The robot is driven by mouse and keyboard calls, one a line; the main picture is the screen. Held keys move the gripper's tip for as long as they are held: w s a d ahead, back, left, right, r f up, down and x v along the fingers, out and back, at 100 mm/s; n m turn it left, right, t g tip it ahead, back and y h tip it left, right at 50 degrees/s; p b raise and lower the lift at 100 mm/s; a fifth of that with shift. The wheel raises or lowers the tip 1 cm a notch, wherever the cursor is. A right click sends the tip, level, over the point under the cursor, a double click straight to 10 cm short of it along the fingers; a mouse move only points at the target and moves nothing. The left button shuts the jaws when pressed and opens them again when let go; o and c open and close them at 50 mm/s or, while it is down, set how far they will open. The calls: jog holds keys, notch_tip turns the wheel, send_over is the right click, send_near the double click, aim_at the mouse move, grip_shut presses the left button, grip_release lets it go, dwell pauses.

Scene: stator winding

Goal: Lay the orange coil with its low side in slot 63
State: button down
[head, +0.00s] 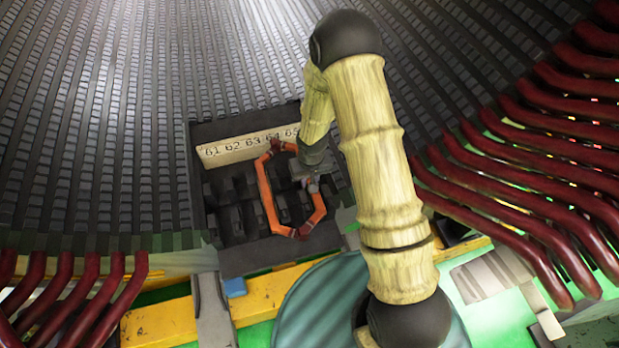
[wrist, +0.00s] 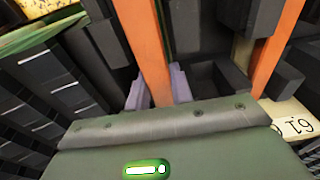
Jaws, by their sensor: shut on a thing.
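The orange coil (head: 266,195) is a long six-sided loop with dark red ends. It lies over the dark slotted block below the number strip (head: 225,151), which reads 61 to 65. My gripper (head: 311,184) is at the coil's right side in the head view. In the wrist view its pale fingers (wrist: 160,90) are on both sides of one orange bar of the coil (wrist: 146,45), shut on it. The coil's other bar (wrist: 277,55) runs beside dark blocks near the 61 mark. I cannot tell whether either bar is inside a slot; slot 63's opening is not clear.
Dark red coils (head: 520,185) stand in rows on the right, and more (head: 80,290) at the lower left. A yellow beam (head: 160,322) and a small blue block (head: 235,287) lie in front. Dark slotted walls rise around the block.

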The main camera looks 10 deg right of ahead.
jog(key=shift+f+b, duration=0.6)
jog(key=shift+f, duration=0.3)
jog(key=shift+s+f, duration=0.25)
jog(key=shift+f, duration=0.05)
dwell(0.4)
jog(key=c, duration=1.4)
grip_release()
jog(key=shift+o, duration=1.3)
jog(key=shift+w+f, duration=0.1)
jog(key=shift+f, duration=0.05)
jog(key=shift+w+r, duration=0.1)
jog(key=shift+r, duration=0.25)
jog(key=shift+r, duration=0.3)
jog(key=shift+r+p, duration=0.4)
jog(key=shift+p, duration=0.15)
